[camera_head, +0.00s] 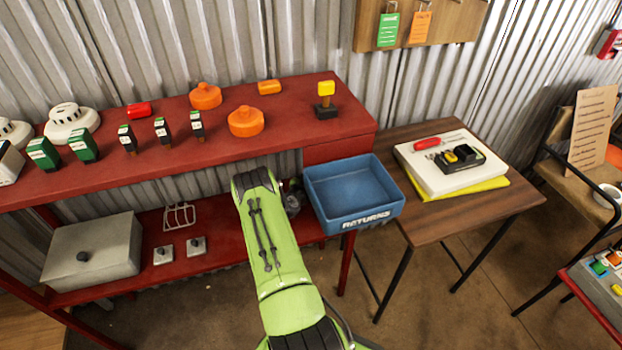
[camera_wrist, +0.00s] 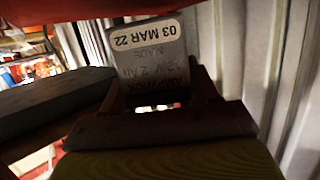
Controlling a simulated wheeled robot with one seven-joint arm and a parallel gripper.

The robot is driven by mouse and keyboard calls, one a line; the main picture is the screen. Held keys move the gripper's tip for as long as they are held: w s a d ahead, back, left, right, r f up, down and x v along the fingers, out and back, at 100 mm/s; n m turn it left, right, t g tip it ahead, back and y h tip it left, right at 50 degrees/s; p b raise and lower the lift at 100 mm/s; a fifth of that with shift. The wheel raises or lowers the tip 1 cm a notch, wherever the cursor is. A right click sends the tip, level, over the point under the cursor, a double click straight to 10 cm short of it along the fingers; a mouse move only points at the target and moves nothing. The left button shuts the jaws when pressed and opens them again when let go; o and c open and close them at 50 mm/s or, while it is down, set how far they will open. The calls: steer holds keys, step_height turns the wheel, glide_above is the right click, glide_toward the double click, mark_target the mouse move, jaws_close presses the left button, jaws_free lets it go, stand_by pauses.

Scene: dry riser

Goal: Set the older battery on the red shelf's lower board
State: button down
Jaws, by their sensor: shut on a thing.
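My gripper (camera_wrist: 160,98) is shut on a grey battery (camera_wrist: 150,55) with a rounded white date label reading "03 MAR 22"; other print on its face is upside down. The battery stands out beyond the fingers, with a red surface close above it in the wrist view. In the head view my arm hides most of the gripper and I cannot make out the battery there. The arm reaches in under the red shelf's upper board (camera_head: 285,121), left of the blue bin. The lower board (camera_head: 226,226) is partly hidden by the arm. I cannot tell whether the battery touches it.
The lower board holds a grey box (camera_head: 92,252), a wire rack (camera_head: 180,217) and two small knobbed plates (camera_head: 163,255). The blue "RETURNS" bin (camera_head: 353,192) is close right of my arm. A wooden table (camera_head: 455,220) stands further right. Several blocks and detectors crowd the upper board.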

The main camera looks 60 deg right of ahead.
steer(key=shift+w+d+f, duration=0.15)
steer(key=shift+w+f, duration=0.05)
steer(key=shift+s+r, duration=0.2)
steer(key=shift+s, duration=0.05)
steer(key=shift+w+f, duration=0.1)
steer(key=shift+f, duration=0.4)
steer(key=shift+a+f, duration=0.1)
steer(key=shift+a, duration=0.1)
